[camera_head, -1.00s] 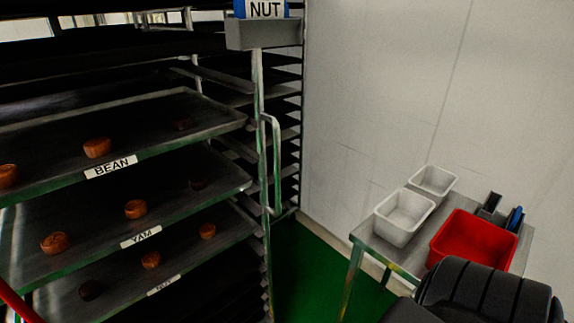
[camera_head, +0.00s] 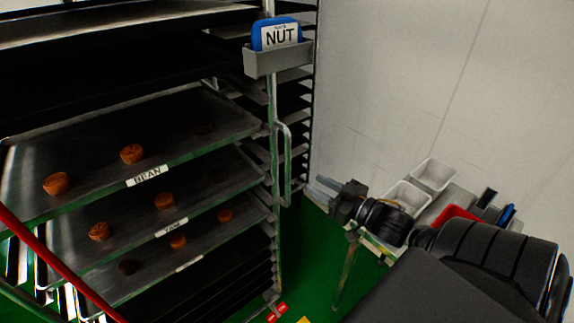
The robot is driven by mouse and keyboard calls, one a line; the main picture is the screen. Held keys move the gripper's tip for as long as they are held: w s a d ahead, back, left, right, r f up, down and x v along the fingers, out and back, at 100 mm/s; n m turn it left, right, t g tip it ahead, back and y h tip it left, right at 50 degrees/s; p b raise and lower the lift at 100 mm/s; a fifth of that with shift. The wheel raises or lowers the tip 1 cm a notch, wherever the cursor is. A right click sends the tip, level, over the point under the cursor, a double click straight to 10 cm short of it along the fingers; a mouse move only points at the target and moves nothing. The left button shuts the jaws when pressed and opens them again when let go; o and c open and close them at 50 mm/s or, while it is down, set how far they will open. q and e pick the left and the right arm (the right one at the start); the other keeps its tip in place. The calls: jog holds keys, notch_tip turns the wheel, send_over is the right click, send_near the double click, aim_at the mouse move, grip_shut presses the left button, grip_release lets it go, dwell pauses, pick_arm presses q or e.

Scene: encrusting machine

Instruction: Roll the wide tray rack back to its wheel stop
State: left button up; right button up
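The wide tray rack (camera_head: 273,170) stands at the left with several trays, some holding brown pastries and labelled BEAN (camera_head: 148,175) and YAM. A vertical handle (camera_head: 288,165) is on its right post, below a grey holder with a blue NUT card (camera_head: 278,38). Small red pieces (camera_head: 277,311) are on the floor by the rack's foot; I cannot tell whether they are the wheel stop. My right gripper (camera_head: 322,188) is to the right of the handle, apart from it, pointing left. Its fingers look parted with nothing between them. My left gripper is not in view.
A small side table at the right bears white bins (camera_head: 433,174), a red bin (camera_head: 455,214) and blue-handled items (camera_head: 507,214), partly hidden by my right arm. A red bar (camera_head: 60,265) crosses the lower left. Green floor (camera_head: 310,260) shows between rack and table. A white wall stands behind.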

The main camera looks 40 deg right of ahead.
jog(key=w+a+p, duration=0.2)
jog(key=w, duration=0.8)
jog(key=shift+w+p, duration=0.3)
jog(key=shift+w, duration=0.05)
jog(key=shift+d, duration=0.1)
grip_shut()
